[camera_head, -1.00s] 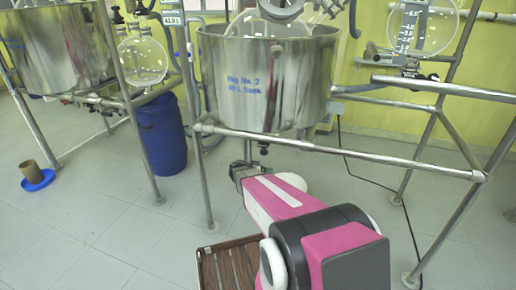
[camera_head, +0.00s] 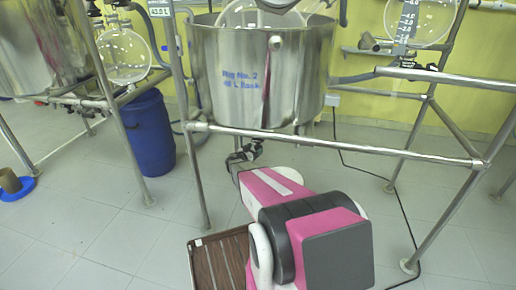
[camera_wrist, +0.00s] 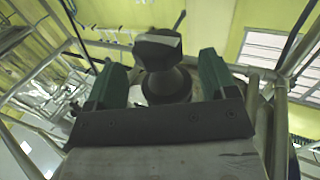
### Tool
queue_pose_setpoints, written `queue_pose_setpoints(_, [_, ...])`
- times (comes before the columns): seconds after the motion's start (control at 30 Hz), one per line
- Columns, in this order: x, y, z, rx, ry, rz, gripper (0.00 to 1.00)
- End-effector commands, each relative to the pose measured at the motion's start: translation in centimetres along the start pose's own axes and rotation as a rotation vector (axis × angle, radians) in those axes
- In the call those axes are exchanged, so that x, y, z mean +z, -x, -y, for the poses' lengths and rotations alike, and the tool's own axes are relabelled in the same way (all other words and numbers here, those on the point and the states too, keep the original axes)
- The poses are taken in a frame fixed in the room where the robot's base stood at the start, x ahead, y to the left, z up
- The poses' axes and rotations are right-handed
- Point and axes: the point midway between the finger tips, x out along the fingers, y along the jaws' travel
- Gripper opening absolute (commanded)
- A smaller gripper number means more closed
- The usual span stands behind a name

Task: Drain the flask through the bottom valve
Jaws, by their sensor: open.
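The steel vessel (camera_head: 258,75) marked "Rig No. 2" hangs in a pipe frame, with the top of a glass flask (camera_head: 262,16) inside it. The dark bottom valve (camera_head: 256,146) sticks out under the vessel. In the wrist view the valve (camera_wrist: 160,50) stands between the two green fingers of my gripper (camera_wrist: 158,82), with a thin dark lever (camera_wrist: 180,20) at its upper right. My gripper is open, with gaps on both sides of the valve. In the head view my gripper is small and partly hidden by my pink arm, just below the vessel.
A frame bar (camera_head: 330,143) runs across in front of the vessel, above my arm. A blue drum (camera_head: 147,132) stands at left, and a brown beaker on a blue dish (camera_head: 17,190) at far left. A black cable lies on the floor at right. The front left floor is clear.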

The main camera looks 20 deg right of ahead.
Motion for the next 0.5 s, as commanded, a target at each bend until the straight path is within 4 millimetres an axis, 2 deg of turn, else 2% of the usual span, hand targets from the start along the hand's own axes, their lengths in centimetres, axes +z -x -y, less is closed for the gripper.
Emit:
queue_pose_setpoints(0.03, [0.1,-1.0,0.1,0.002,0.000,0.000,0.78])
queue_pose_setpoints(0.2, [0.1,-2.8,0.0,0.001,0.000,0.000,0.78])
queue_pose_setpoints(0.5, [0.0,-3.5,0.0,0.000,0.001,0.000,0.78])
